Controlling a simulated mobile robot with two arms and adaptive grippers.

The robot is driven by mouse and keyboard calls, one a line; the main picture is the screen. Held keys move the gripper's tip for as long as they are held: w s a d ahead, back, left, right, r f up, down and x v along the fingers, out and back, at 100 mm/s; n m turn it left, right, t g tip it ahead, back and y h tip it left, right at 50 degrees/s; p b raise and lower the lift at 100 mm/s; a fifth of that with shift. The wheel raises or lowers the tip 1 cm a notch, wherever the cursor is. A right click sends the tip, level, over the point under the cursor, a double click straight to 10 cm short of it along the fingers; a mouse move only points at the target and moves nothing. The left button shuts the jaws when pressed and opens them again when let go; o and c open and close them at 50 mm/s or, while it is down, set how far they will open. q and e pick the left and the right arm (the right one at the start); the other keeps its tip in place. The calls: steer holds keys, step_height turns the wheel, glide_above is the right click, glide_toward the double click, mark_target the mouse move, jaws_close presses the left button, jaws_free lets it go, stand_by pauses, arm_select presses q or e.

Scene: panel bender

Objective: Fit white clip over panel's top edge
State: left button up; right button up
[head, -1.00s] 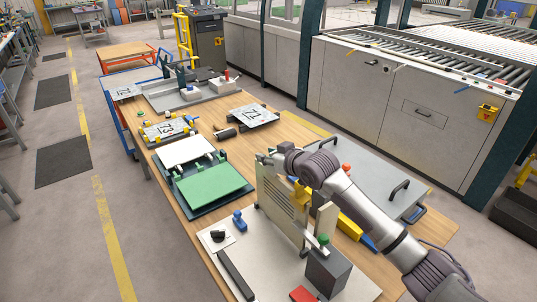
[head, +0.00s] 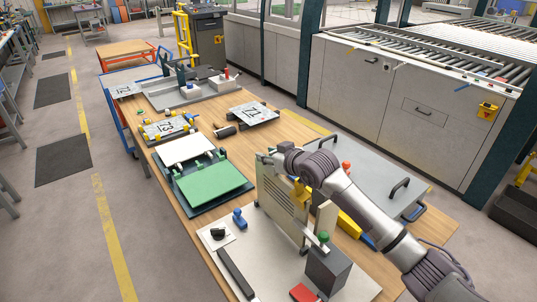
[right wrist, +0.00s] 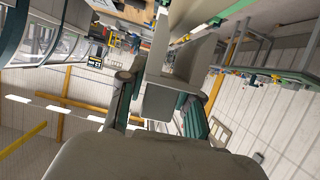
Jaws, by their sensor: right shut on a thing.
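The beige panel (head: 280,208) with slots stands upright near the front of the wooden table. My right gripper (head: 266,157) is at the panel's upper left corner, and my arm crosses in front of part of its top. In the right wrist view the gripper (right wrist: 165,108) is shut on a pale block-like piece, which looks like the white clip (right wrist: 166,100), between its green-padded fingers. The clip is hard to make out in the head view. I cannot tell whether it touches or straddles the panel's edge. My left gripper is not in view.
A dark block with a green knob (head: 326,268) stands close to the panel's right end. A grey plate with black handles (head: 372,180) lies behind it. A green plate (head: 212,187) in a dark tray and a blue-topped piece (head: 239,220) are to the left.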

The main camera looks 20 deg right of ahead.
steer(key=shift+f, duration=0.45)
steer(key=o, duration=1)
step_height(320, 180, up, 7)
steer(key=p, duration=0.6)
steer(key=shift+r+p, duration=0.95)
steer(key=shift+r, duration=0.15)
steer(key=shift+f, duration=0.15)
